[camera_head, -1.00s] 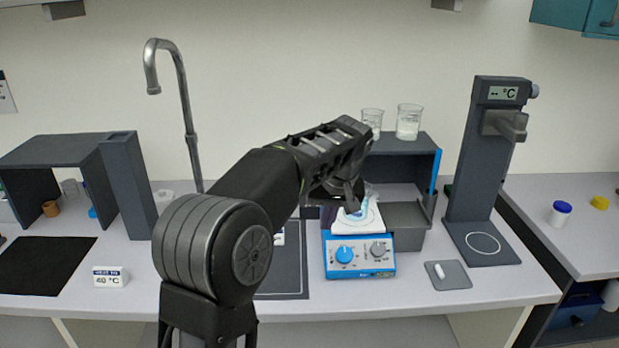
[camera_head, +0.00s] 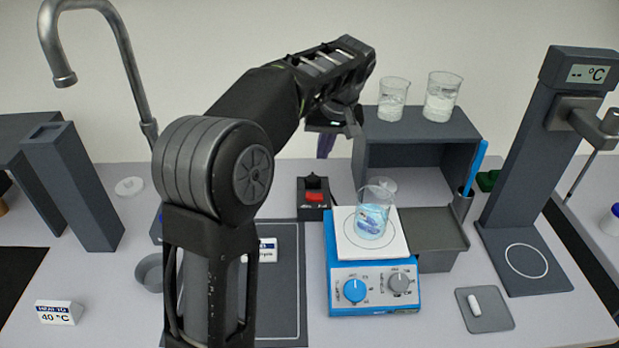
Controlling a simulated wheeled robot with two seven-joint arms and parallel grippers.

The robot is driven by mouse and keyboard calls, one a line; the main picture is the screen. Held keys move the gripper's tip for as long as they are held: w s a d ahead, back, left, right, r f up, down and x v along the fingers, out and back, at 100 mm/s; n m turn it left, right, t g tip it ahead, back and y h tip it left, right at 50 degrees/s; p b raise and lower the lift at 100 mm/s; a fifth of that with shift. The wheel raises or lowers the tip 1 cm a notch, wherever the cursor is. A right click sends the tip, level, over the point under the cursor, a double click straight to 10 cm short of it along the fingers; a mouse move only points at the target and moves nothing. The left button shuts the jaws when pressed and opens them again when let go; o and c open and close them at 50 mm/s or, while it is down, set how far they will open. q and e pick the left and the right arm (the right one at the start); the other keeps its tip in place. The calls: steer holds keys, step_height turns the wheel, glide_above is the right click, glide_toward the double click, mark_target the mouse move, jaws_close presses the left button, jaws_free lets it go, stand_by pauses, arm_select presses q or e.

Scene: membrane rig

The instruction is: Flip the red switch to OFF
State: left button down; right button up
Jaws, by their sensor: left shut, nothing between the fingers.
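The red switch (camera_head: 314,195) is a red rocker on a small dark box. It stands on the bench just left of the blue stirrer hotplate. Its ON/OFF position is too small to tell. My left gripper (camera_head: 343,130) is above and slightly right of the switch, apart from it, with its fingers shut and empty. My right gripper is not in view.
A beaker (camera_head: 372,215) with bluish liquid stands on the blue hotplate (camera_head: 374,290). A grey shelf (camera_head: 420,146) behind holds two beakers. A grey bin (camera_head: 435,240) and a thermometer stand (camera_head: 535,160) are to the right. A tall faucet (camera_head: 125,50) rises at the left.

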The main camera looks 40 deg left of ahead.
arm_select(q)
steer(key=p, duration=0.3)
glide_toward(307, 193)
steer(key=x, duration=0.5)
steer(key=shift+w, duration=0.2)
steer(key=shift+s+a+f+p, duration=0.1)
steer(key=shift+a+f+p, duration=0.2)
steer(key=shift+f, duration=0.25)
